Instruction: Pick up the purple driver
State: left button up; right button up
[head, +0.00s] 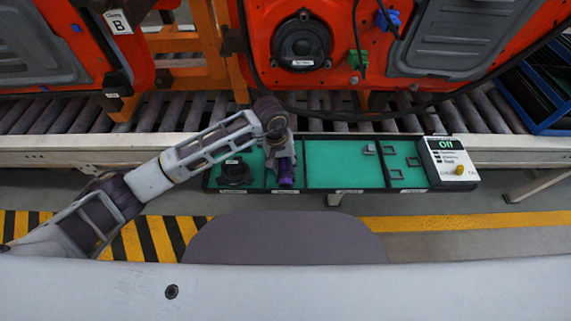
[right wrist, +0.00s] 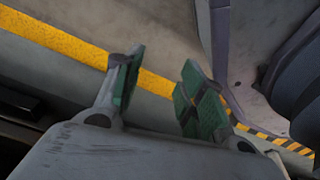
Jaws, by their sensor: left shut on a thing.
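The purple driver (head: 286,180) shows at the second compartment of the green-lined tray (head: 332,172) in the head view. Its purple end points toward me, and the rest is hidden by the gripper. My left gripper (head: 284,163) reaches down over this compartment and is shut on the purple driver. I cannot tell whether the driver touches the tray floor. My right gripper (right wrist: 160,85) shows in the right wrist view, its green-padded fingers apart with nothing between them, above the floor.
A black round part (head: 235,173) sits in the tray's left compartment. Small dark clips (head: 395,174) lie in the right compartment. A display box (head: 448,162) stands at the tray's right end. Orange door panels (head: 340,60) hang behind, over the roller conveyor (head: 60,115). A blue crate (head: 540,95) is at right.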

pick_arm(q)
grip_shut()
pick_arm(e)
jog(key=shift+w+r, duration=0.2)
jog(key=shift+w, duration=0.5)
jog(key=shift+s, duration=0.15)
